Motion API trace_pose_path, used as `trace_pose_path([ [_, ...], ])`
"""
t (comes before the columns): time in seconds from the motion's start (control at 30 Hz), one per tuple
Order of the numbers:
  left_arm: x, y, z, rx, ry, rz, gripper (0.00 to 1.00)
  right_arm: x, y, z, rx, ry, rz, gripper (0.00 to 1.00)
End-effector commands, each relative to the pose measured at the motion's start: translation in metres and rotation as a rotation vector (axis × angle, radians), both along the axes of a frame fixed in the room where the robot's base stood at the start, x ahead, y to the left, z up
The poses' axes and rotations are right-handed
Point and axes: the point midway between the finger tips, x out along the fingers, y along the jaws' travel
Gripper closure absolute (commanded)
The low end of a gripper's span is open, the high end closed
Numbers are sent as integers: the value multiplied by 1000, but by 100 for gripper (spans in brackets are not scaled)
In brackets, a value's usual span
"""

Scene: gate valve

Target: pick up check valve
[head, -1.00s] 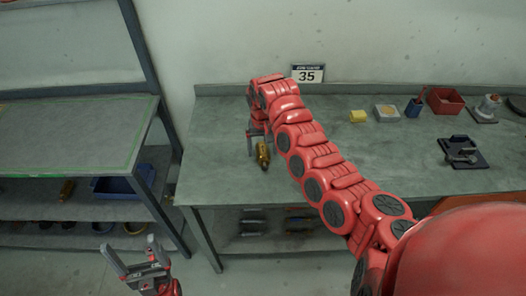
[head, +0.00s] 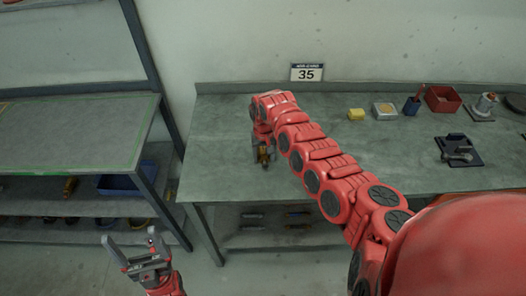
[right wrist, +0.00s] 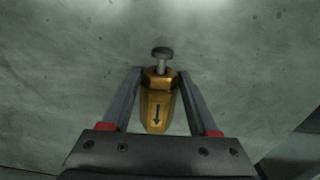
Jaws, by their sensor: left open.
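The check valve, a small brass-coloured body with a dark arrow and a grey stem, shows between my right gripper's fingers in the right wrist view (right wrist: 158,108). In the head view the check valve (head: 264,157) is mostly covered by that gripper, near the bench's front left. My right gripper (right wrist: 161,74) has a finger on each side of the valve, close to it; whether they press on it is unclear. It also shows in the head view (head: 262,155). My left gripper (head: 127,245) is open and empty, low in front of the shelf.
The grey-green bench (head: 220,140) is clear around the valve. At its right are a yellow block (head: 356,114), a blue cup (head: 412,106), a red bin (head: 443,99) and a black fixture (head: 459,151). A shelf unit (head: 75,140) stands at the left.

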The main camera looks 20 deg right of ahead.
Motion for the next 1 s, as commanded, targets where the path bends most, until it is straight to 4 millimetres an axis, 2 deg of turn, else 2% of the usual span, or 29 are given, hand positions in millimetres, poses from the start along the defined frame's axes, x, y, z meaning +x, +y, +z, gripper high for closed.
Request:
trace_pose_path([
  [0.03,0,0,0,0,0,0,13,0,0,0,0,0,0,62],
  [0.2,0,0,0,0,0,0,13,0,0,0,0,0,0,92],
  [0.27,0,0,0,0,0,0,13,0,0,0,0,0,0,100],
  [0.77,0,0,-2,0,0,0,13,1,-1,4,0,-2,-1,100],
  [0.87,0,0,-6,0,0,0,13,2,-1,13,0,-4,-1,100],
  [1.0,0,0,-17,0,0,0,13,2,0,34,0,-8,-1,100],
])
